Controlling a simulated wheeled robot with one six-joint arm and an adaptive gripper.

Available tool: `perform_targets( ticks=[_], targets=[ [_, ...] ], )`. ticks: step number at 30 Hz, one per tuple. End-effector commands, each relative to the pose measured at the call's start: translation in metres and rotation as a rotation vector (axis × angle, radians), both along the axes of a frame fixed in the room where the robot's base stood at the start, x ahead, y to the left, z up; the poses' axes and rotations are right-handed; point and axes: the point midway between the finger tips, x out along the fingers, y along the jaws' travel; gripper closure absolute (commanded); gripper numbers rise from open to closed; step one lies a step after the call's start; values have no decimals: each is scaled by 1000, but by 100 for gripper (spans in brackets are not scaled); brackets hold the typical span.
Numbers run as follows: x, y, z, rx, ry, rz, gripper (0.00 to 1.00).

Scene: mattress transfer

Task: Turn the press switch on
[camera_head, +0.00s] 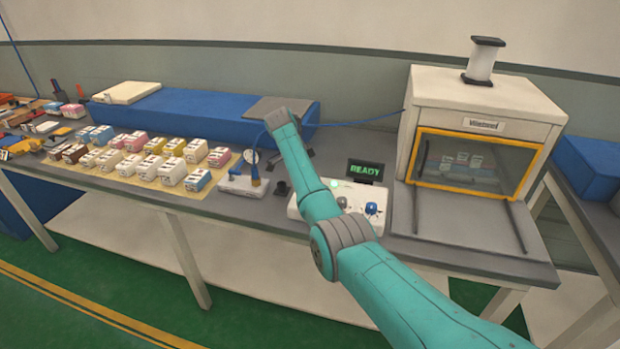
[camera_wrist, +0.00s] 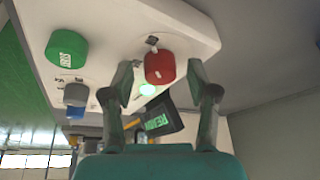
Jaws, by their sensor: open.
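A white control panel (camera_head: 299,207) stands on the bench, partly hidden behind my arm. In the wrist view the panel (camera_wrist: 120,22) carries a green START button (camera_wrist: 66,48), a red round button (camera_wrist: 160,66), a grey knob (camera_wrist: 76,94) and a lit green lamp (camera_wrist: 147,89). The display (camera_head: 366,170) reads READY; it also shows in the wrist view (camera_wrist: 160,122). My gripper (camera_wrist: 160,76) is open, its two fingers appearing on either side of the red button. I cannot tell whether they touch the panel. In the head view the fingers are mostly hidden by the arm.
A white machine (camera_head: 480,98) with a yellow-framed window (camera_head: 475,160) stands right of the panel. Several small cartons (camera_head: 172,170) lie to the left. A white device (camera_head: 243,187) with a blue cable sits beside the panel. A long blue block (camera_head: 190,110) lies behind.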

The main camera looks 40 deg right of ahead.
Motion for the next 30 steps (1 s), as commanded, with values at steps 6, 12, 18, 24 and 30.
perform_targets(
  ticks=[6,12,18,24,30],
  targets=[
    [3,8,21,-1,-3,1,41],
    [7,24,58,0,-3,2,41],
    [10,36,90,0,-3,1,41],
    [11,44,107,0,0,1,41],
    [11,45,110,0,0,0,41]
  ],
)
